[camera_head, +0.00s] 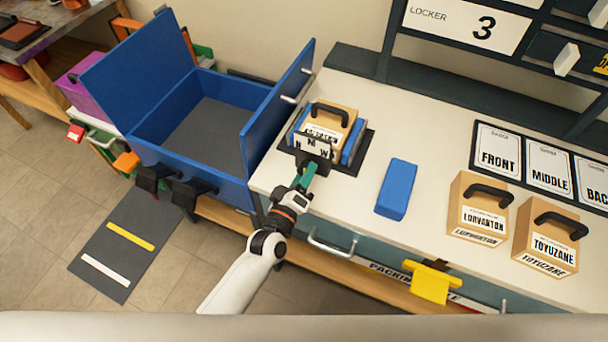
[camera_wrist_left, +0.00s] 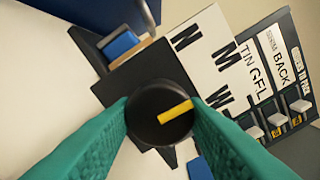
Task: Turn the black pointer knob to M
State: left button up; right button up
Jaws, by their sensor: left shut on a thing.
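The black pointer knob (camera_wrist_left: 150,132) is round with a yellow pointer bar. It sits below a white plate (camera_wrist_left: 205,62) lettered N, M and W; the plate also shows in the head view (camera_head: 300,143). The yellow bar points right and slightly up in the wrist view, nearest the W and short of the M. My left gripper (camera_wrist_left: 160,118) has its two teal fingers on either side of the knob, shut on it. In the head view my left gripper (camera_head: 308,174) reaches the plate's front, and the knob is mostly hidden there. My right gripper is out of view.
Behind the plate stands a handled wooden box (camera_head: 335,117) between blue pieces on a dark mat. A blue block (camera_head: 397,190) and two labelled handled boxes (camera_head: 478,210) (camera_head: 545,240) stand to the right. An open blue bin (camera_head: 165,135) is left. The white bench between is clear.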

pick_arm(q)
jog(key=shift+n, duration=0.3)
jog(key=o, duration=1)
jog(key=shift+c, duration=0.2)
jog(key=b+v, duration=0.1)
jog(key=v, duration=1.1)
jog(key=shift+b, duration=0.35)
